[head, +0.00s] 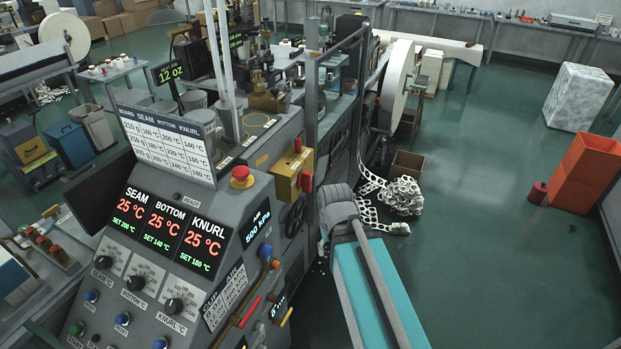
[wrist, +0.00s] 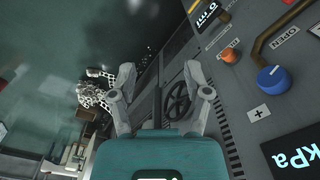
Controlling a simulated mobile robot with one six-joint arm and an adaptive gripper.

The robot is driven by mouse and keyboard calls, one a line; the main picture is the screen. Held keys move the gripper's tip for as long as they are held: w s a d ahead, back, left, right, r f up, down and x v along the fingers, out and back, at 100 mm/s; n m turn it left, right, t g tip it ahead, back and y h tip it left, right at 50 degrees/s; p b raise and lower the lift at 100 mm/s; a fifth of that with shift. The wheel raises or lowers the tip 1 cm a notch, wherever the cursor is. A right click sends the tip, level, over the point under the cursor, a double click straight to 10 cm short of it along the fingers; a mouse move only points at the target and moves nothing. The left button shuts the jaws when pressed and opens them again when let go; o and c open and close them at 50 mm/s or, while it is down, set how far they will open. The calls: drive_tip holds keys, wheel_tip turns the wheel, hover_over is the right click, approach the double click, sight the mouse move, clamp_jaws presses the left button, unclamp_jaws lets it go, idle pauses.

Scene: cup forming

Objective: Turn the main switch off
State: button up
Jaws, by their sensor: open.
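A handwheel (wrist: 177,100) on the machine side shows behind the right finger. In the head view my teal arm stands right of the machine, below the box, and the fingers are mostly hidden. The switch box is not recognisable in the wrist view.
The control panel has lit temperature displays (head: 163,221) and a red emergency button (head: 241,176). A blue knob (wrist: 272,77) and an orange knob (wrist: 229,56) stick out near my right finger. Punched scrap (head: 402,196) lies on the floor beyond my arm.

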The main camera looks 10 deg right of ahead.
drive_tip(key=m+t+y+b, duration=1.1)
drive_tip(key=m+y+b, duration=0.5)
drive_tip(key=m, duration=0.9)
approach(311, 179)
drive_tip(key=shift+s+d+r+h+b, duration=0.25)
drive_tip(key=shift+s+d+r+h, duration=0.1)
drive_tip(key=shift+s+d, duration=0.15)
drive_tip(key=shift+s+d+r+h+b, duration=0.2)
drive_tip(key=shift+s+d+r+h, duration=0.15)
drive_tip(key=shift+s+d, duration=0.15)
drive_tip(key=shift+f, duration=0.1)
drive_tip(key=x, duration=1.3)
drive_tip(key=shift+w+a+f, duration=0.15)
drive_tip(key=shift+w+a, duration=0.05)
drive_tip(key=shift+a, duration=0.15)
